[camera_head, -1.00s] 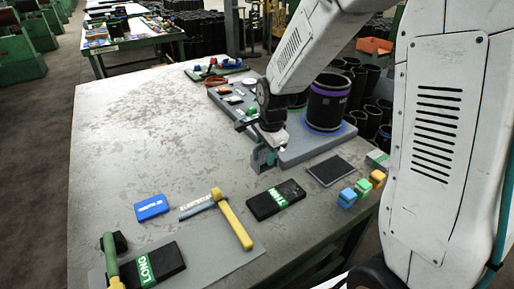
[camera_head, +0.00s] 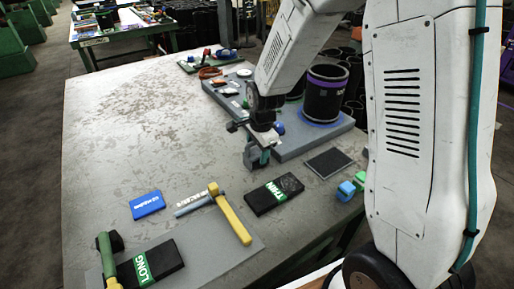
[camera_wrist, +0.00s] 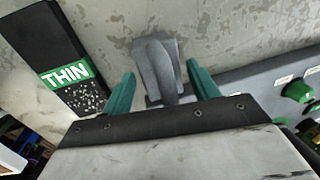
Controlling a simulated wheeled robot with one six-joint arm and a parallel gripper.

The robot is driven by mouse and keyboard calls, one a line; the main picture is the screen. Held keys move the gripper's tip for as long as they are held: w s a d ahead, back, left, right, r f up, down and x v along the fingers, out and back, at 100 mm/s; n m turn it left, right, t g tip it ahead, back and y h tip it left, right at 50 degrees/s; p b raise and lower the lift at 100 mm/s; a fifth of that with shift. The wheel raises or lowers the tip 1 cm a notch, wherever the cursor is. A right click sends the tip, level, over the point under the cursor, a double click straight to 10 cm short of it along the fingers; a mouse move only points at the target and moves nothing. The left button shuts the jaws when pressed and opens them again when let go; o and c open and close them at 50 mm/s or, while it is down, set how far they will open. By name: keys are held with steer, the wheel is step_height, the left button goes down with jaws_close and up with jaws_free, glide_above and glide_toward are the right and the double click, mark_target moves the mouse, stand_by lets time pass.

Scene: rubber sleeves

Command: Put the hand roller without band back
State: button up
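A grey tool (camera_head: 250,155), apparently the hand roller, hangs below my gripper (camera_head: 260,158) over the table. No coloured band shows on it. In the wrist view the grey roller (camera_wrist: 156,65) sits between the two teal fingertips (camera_wrist: 161,82), its block-like head pointing away from the palm. The fingers appear closed on it, though the exact contact is partly hidden. A green-handled tool (camera_head: 106,258) with a black head lies at the mat's left.
A black THIN box (camera_head: 273,193) lies right of the mat; a black LONG box (camera_head: 150,263) lies on it. A blue box (camera_head: 146,205) is nearby. A raised grey board (camera_head: 300,142) carries a black sleeve (camera_head: 325,97) and small parts. The table's left and middle are clear.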

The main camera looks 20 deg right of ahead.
steer(key=shift+o, duration=0.2)
steer(key=shift+r, duration=0.1)
step_height(320, 180, up, 12)
steer(key=s, duration=0.2)
steer(key=s+d+r+n, duration=0.1)
steer(key=s+r+n, duration=0.2)
steer(key=s, duration=0.6)
steer(key=s+d+r+n, duration=0.1)
steer(key=s+r+n, duration=0.2)
steer(key=s+n, duration=0.4)
steer(key=s+d+r+n, duration=0.1)
steer(key=s+r+n, duration=0.2)
steer(key=s, duration=0.8)
steer(key=shift+s+r+n+g, duration=0.3)
steer(key=shift+n+g, duration=0.1)
steer(key=shift+n, duration=1)
